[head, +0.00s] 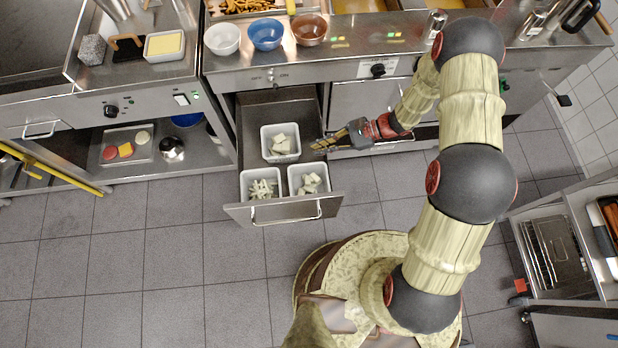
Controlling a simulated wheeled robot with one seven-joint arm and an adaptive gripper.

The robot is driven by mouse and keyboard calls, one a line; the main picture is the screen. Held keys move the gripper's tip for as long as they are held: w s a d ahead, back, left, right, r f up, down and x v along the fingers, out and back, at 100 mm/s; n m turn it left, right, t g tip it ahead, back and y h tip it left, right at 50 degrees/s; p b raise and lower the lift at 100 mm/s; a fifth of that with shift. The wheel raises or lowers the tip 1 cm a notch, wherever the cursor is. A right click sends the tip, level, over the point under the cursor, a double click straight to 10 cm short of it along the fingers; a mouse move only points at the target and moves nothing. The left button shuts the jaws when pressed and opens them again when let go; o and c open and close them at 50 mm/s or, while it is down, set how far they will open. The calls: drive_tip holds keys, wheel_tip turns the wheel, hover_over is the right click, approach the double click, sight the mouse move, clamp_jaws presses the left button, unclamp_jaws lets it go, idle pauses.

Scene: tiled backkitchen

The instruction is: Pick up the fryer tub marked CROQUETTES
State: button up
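Three white tubs sit in an open steel drawer. The back tub (281,156) holds a few pale blocks. The front left tub (262,199) holds pale stick-like pieces, and the front right tub (322,193) holds pale chunks. No marking can be read on any of them, so I cannot tell which is CROQUETTES. My gripper (318,145) reaches in from the right, its fingers pointing left over the drawer's right side. The fingertips are just right of the back tub and appear apart from it. How far the fingers are spread is too small to tell.
The drawer (289,212) juts out from under the counter. White, blue (266,34) and brown bowls stand on the counter above it. A lower shelf at left holds a tray (128,146). Tiled floor in front is clear; an open rack (556,245) stands at right.

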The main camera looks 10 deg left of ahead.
drive_tip(key=m+b, duration=0.1)
drive_tip(key=b, duration=0.1)
approach(299, 167)
drive_tip(key=shift+s+a+f+y, duration=0.2)
drive_tip(key=shift+s+a+f, duration=0.05)
drive_tip(key=shift+a, duration=0.25)
drive_tip(key=shift+s+a+f+y, duration=0.2)
drive_tip(key=shift+a+f, duration=0.05)
drive_tip(key=shift+a, duration=0.25)
drive_tip(key=shift+a+f, duration=0.2)
drive_tip(key=shift+f, duration=0.1)
drive_tip(key=shift+s+a, duration=0.1)
drive_tip(key=shift+a, duration=0.35)
drive_tip(key=b+x, duration=0.2)
drive_tip(key=x, duration=0.4)
drive_tip(key=shift+f, duration=0.2)
clamp_jaws()
drive_tip(key=shift+r, duration=0.1)
